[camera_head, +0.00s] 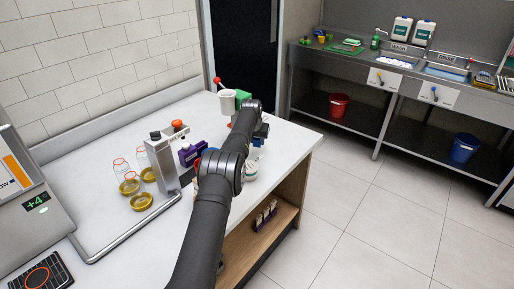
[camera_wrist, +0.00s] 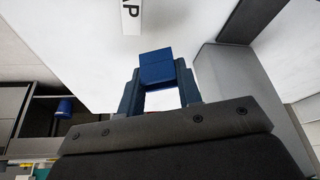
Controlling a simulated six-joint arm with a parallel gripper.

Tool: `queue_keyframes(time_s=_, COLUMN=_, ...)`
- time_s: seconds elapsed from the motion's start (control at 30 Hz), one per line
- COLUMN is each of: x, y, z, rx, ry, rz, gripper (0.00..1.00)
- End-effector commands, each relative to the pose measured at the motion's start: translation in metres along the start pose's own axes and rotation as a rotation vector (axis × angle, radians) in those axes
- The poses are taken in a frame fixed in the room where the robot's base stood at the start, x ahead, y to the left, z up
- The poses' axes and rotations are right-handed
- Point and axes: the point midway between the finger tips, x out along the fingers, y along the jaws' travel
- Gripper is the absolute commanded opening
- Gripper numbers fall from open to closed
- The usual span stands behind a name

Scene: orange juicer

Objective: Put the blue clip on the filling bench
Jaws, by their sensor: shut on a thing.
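My gripper (camera_wrist: 158,88) is shut on a blue block-shaped piece, which looks like the blue clip (camera_wrist: 156,68), held between its two fingertips. In the head view, my gripper (camera_head: 262,132) is at the far end of my arm, over the right part of the white-topped bench, which looks like the filling bench (camera_head: 100,180). My arm hides part of the bench top. I cannot tell whether the clip touches any surface.
On the bench stand clear bottles with yellow rings (camera_head: 130,187), a grey press-like stand (camera_head: 163,165), a purple box (camera_head: 192,152) and a white cup (camera_head: 228,103). A sink counter (camera_head: 340,58) is behind at right, with a red bucket (camera_head: 338,105) and blue bucket (camera_head: 464,148) below.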

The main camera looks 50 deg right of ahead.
Motion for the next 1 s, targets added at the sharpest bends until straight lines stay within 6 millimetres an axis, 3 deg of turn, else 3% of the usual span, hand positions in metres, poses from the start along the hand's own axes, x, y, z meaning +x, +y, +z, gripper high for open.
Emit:
queue_keyframes(time_s=0.3, x=0.035, y=0.0, z=0.015, rx=0.0, ry=-0.001, rz=0.0, gripper=0.11)
queue_keyframes(time_s=0.67, x=0.039, y=0.0, z=0.016, rx=0.0, ry=0.0, rz=0.0, gripper=0.11)
queue_keyframes(time_s=0.7, x=0.039, y=0.0, z=0.016, rx=0.0, ry=0.001, rz=0.0, gripper=0.36)
queue_keyframes(time_s=0.8, x=0.038, y=0.0, z=0.016, rx=0.0, ry=0.001, rz=0.0, gripper=0.54)
queue_keyframes(time_s=1.0, x=0.038, y=0.0, z=0.016, rx=0.0, ry=0.001, rz=0.0, gripper=0.54)
